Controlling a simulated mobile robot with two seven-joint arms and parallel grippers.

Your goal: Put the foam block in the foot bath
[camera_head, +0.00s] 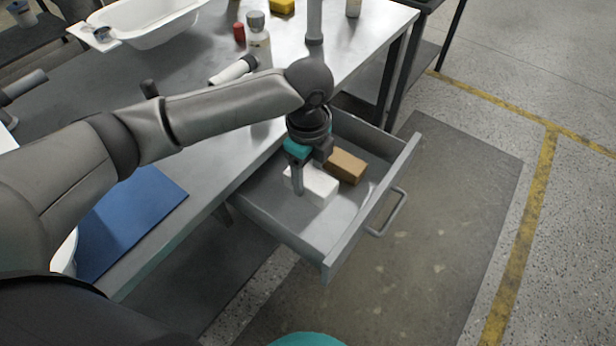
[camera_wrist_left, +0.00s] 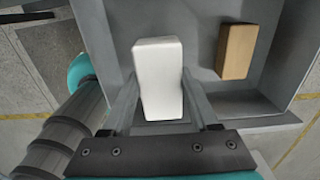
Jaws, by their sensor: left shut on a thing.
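A white block (camera_head: 312,184), which looks like the foam block, is in the open drawer (camera_head: 345,232). My left gripper (camera_head: 308,170) reaches down into the drawer and is shut on the block. In the left wrist view the white block (camera_wrist_left: 158,80) sits between the two fingers (camera_wrist_left: 158,98). I cannot tell whether it touches the drawer floor. A white tub (camera_head: 152,22), which may be the foot bath, stands on the bench at the upper left. My right gripper is not in view.
A brown block (camera_head: 346,166) lies beside the white one in the drawer; it also shows in the left wrist view (camera_wrist_left: 236,50). The bench holds a bottle (camera_head: 258,42), a white tube (camera_head: 232,70), a red item (camera_head: 239,33) and a blue mat (camera_head: 128,222).

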